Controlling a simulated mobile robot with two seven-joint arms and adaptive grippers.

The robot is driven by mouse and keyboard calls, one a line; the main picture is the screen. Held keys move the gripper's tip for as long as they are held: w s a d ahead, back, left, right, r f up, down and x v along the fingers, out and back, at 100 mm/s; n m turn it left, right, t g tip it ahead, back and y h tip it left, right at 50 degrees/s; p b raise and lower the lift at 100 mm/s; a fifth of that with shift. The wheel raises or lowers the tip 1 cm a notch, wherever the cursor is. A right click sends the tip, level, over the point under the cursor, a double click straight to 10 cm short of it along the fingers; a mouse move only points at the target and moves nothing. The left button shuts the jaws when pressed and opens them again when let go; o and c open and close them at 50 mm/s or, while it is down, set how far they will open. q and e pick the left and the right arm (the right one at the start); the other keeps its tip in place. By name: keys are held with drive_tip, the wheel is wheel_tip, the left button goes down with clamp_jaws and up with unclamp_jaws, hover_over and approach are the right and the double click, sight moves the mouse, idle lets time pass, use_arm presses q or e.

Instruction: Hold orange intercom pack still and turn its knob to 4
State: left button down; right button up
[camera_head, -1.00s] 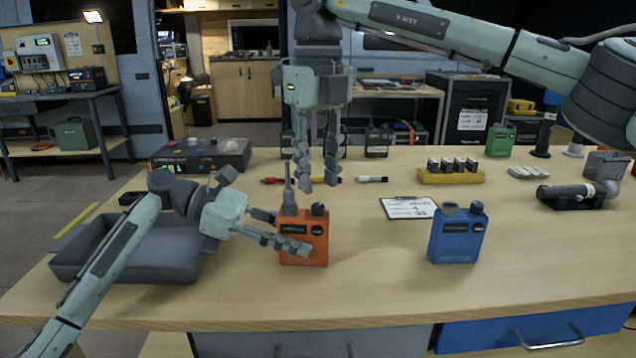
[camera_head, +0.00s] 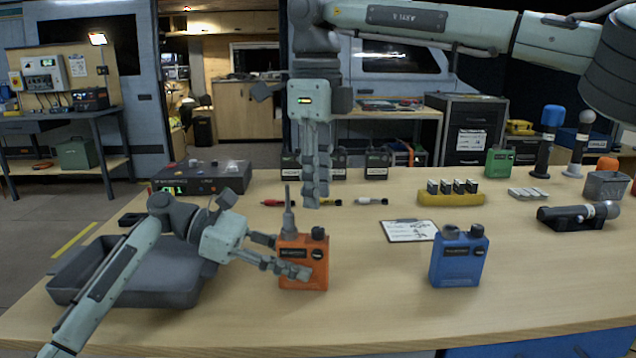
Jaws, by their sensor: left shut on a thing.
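The orange intercom pack (camera_head: 304,270) stands upright on the bench, with a thick antenna at its left top corner and a dark knob (camera_head: 318,233) at its right top corner. The knob's setting is too small to read. My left gripper (camera_head: 290,270) is shut on the pack from the left, one finger lying across its front; the other finger is partly hidden behind it. My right gripper (camera_head: 316,204) points down above the pack, its fingertips a little above the knob and apart from it. Its fingers overlap in this view, so their opening is unclear.
A blue pack (camera_head: 458,262) stands to the right, and a clipboard (camera_head: 409,231) lies between. A grey tray (camera_head: 130,285) sits under my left arm. Pens, a black box (camera_head: 203,178) and a yellow battery holder (camera_head: 450,199) lie farther back. The front middle of the bench is clear.

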sight(318, 228)
drive_tip(key=shift+d+f+n, duration=0.1)
drive_tip(key=shift+f+n, duration=0.05)
drive_tip(key=shift+n, duration=0.75)
drive_tip(key=shift+f, duration=2.75)
drive_tip(key=shift+f+n, duration=0.1)
drive_tip(key=shift+n, duration=1.4)
drive_tip(key=shift+c, duration=0.4)
clamp_jaws()
drive_tip(key=shift+m, duration=1.2)
drive_tip(key=shift+o, duration=0.4)
unclamp_jaws()
